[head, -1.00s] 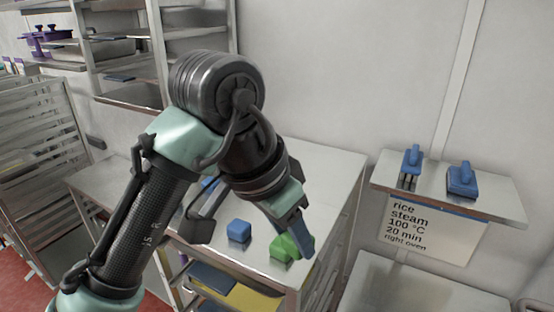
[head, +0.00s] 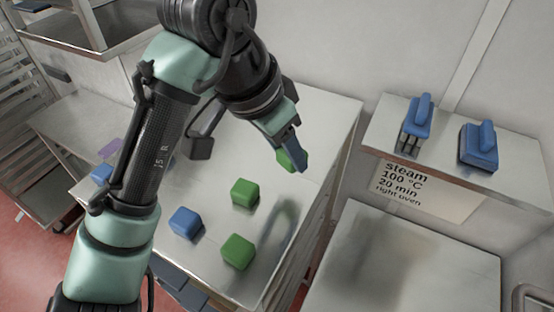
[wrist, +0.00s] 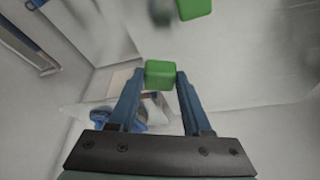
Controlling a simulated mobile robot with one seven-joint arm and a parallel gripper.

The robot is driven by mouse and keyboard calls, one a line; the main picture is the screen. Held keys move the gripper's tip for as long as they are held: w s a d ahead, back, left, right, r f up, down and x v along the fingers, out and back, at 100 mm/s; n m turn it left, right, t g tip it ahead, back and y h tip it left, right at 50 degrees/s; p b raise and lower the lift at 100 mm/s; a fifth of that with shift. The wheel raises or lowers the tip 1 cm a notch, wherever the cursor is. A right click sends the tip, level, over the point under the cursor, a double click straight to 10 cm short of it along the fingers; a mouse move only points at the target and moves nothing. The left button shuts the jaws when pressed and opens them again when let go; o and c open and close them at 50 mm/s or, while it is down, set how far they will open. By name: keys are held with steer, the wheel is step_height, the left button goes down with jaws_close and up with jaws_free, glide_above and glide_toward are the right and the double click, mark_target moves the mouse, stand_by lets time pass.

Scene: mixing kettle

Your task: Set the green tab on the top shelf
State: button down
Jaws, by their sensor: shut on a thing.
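My gripper (head: 297,165) is above the steel table, its blue fingers shut on a green block (head: 286,160). The held green block shows between both fingertips in the wrist view (wrist: 160,74). Two more green blocks sit on the table, one near the middle (head: 244,192) and one nearer the front (head: 237,252). One loose green block shows at the top of the wrist view (wrist: 193,8). A shelf unit (head: 85,40) stands at the upper left of the head view, its upper part cut off. No separate tab shape is visible.
A blue block (head: 186,222) sits left of the loose green ones; another blue block (head: 101,172) and a purple piece (head: 109,147) lie farther left. A wall shelf (head: 445,140) at right bears two blue-handled tools. A steel surface (head: 400,265) below it is clear.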

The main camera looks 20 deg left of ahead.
step_height(320, 180, down, 2)
steer(key=shift+w+f, duration=0.15)
steer(key=shift+f, duration=0.05)
step_height(320, 180, down, 3)
steer(key=shift+p, duration=0.5)
steer(key=shift+f, duration=0.25)
steer(key=shift+f, duration=0.2)
steer(key=shift+c, duration=1.7)
jaws_free()
steer(key=shift+r, duration=0.15)
steer(key=b+v, duration=0.2)
steer(key=v, duration=1)
